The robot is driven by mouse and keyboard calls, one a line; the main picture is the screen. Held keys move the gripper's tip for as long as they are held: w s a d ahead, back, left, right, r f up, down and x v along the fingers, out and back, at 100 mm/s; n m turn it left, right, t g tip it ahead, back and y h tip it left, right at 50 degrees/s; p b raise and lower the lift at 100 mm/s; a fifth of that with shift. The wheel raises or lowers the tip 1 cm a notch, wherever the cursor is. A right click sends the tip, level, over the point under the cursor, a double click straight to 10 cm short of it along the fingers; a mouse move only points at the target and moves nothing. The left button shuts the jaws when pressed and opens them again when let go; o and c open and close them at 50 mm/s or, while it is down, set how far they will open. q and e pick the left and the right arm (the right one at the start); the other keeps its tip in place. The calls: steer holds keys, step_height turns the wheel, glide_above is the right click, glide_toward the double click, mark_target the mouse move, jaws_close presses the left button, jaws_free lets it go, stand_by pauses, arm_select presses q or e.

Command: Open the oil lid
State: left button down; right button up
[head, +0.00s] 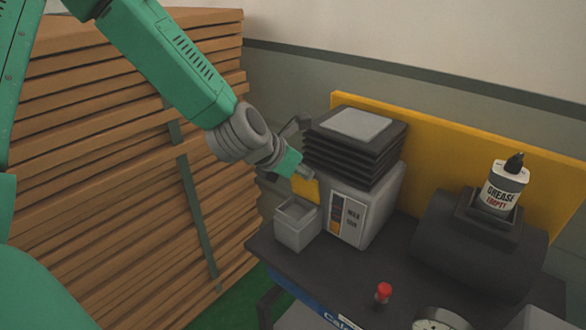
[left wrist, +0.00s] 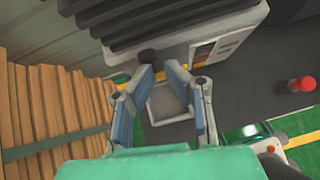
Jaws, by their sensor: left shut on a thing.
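A small grey open-topped box (head: 297,225) stands at the left front of a grey machine. A yellow lid-like plate (head: 306,189) stands tilted up at the box's back edge. My left gripper (head: 308,174) is at the plate's upper edge. In the left wrist view, the gripper (left wrist: 158,70) has its fingertips close together beside a small dark knob (left wrist: 148,56), and the open box (left wrist: 168,100) shows between the fingers. The gripper is shut on the plate; the exact contact is partly hidden. My right gripper is not in view.
The machine (head: 378,219) carries black bellows (head: 352,150). A red-topped knob (head: 384,291) and a dial stand on the dark table. A grease bottle (head: 505,188) sits on a black drum at right. Stacked wooden slats (head: 120,180) stand close at left.

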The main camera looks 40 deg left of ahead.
mark_target(317, 168)
arm_select(q)
steer(key=w+a+g+p, duration=0.1)
steer(key=p, duration=0.1)
steer(key=a+p, duration=0.1)
steer(key=p, duration=0.2)
steer(key=shift+w+f+g, duration=0.3)
steer(key=shift+w+g, duration=0.1)
steer(key=shift+w, duration=0.35)
steer(key=shift+w+d+r, duration=0.1)
steer(key=shift+w, duration=0.05)
steer(key=shift+w+d+r+p, duration=0.2)
steer(key=shift+w+d+p, duration=0.25)
steer(key=shift+w, duration=0.2)
steer(key=shift+w+a, duration=0.1)
steer(key=shift+w, duration=0.15)
steer(key=shift+w+a+f, duration=0.1)
steer(key=shift+w+f, duration=0.3)
steer(key=shift+w, duration=0.1)
steer(key=shift+s+r, duration=0.25)
steer(key=shift+s, duration=0.1)
steer(key=shift+f, duration=0.15)
